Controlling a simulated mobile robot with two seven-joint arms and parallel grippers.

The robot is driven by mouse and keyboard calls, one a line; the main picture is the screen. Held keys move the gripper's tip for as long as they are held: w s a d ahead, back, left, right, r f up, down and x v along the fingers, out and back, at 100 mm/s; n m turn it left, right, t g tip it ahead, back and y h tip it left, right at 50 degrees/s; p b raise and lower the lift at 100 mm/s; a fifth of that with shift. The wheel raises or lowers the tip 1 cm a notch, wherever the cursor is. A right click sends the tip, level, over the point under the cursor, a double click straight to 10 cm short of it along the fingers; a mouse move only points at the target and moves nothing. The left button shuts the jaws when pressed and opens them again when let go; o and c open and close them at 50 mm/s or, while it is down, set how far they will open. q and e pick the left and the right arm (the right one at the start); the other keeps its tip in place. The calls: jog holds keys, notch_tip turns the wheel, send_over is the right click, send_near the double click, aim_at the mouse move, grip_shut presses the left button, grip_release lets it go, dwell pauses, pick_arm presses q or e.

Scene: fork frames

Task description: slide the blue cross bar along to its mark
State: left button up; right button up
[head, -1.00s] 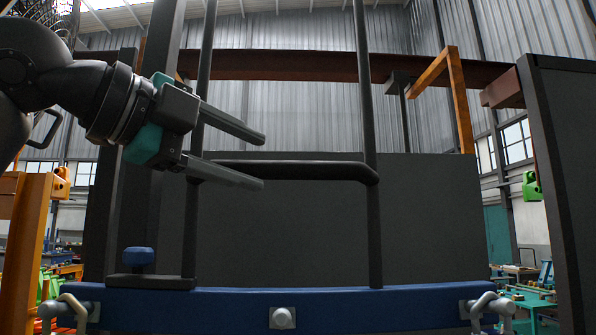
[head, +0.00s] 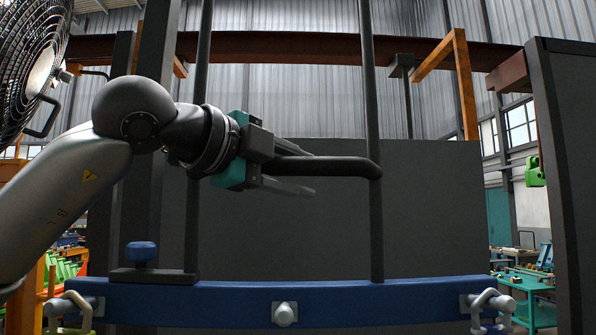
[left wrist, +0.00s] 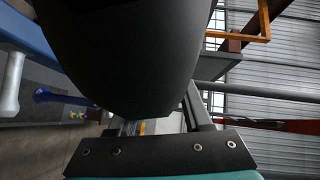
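The blue cross bar (head: 390,297) runs level across the bottom of the head view. Two dark upright posts rise from it, joined by a black horizontal handle (head: 345,169). My left gripper (head: 313,173) is at the handle's left part, one finger above it and one below. The fingers stand apart, and I cannot tell whether they touch the handle. In the left wrist view, a large dark rounded shape (left wrist: 135,50) hides the fingertips. I cannot make out the mark. My right gripper is not in view.
A blue knob (head: 142,252) stands on a black block at the bar's left part. Metal handles (head: 490,302) sit near the bar's ends. A dark panel (head: 430,220) stands behind, and a dark column (head: 570,180) stands at the right. A fan (head: 25,70) is at upper left.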

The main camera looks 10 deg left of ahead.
pick_arm(q)
grip_shut()
dwell(1.1)
